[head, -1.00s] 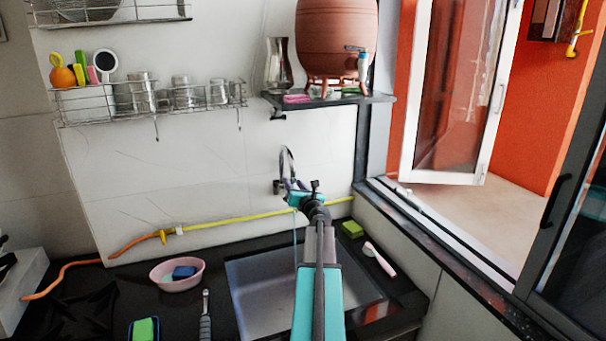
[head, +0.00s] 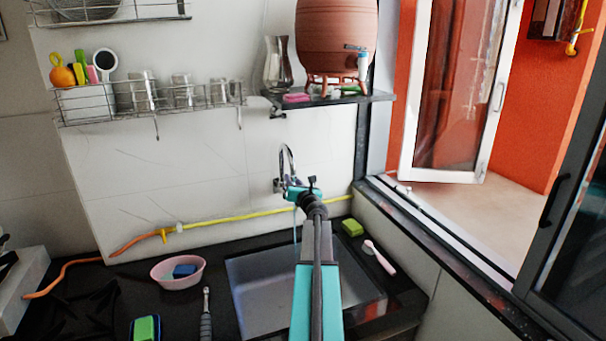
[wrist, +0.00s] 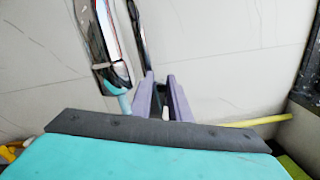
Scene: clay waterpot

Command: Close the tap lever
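The chrome tap (head: 287,160) is on the wall above the sink (head: 260,295). In the wrist view its curved neck and spout (wrist: 118,78) stand left of my fingers. A thin bluish stream (head: 296,228) falls below the spout; it also shows in the wrist view (wrist: 124,103). My gripper (wrist: 160,76) has two purple fingers standing apart with a narrow gap. They are close to the tap, near the lower end of its neck. I cannot make out the tap lever or whether the fingers touch it.
A yellow-orange hose (head: 225,220) runs along the wall behind the sink. A pink bowl (head: 177,273) stands left of the sink. A green sponge (head: 352,228) and pink brush (head: 380,257) lie right. The clay waterpot (head: 337,35) stands on a shelf above the tap.

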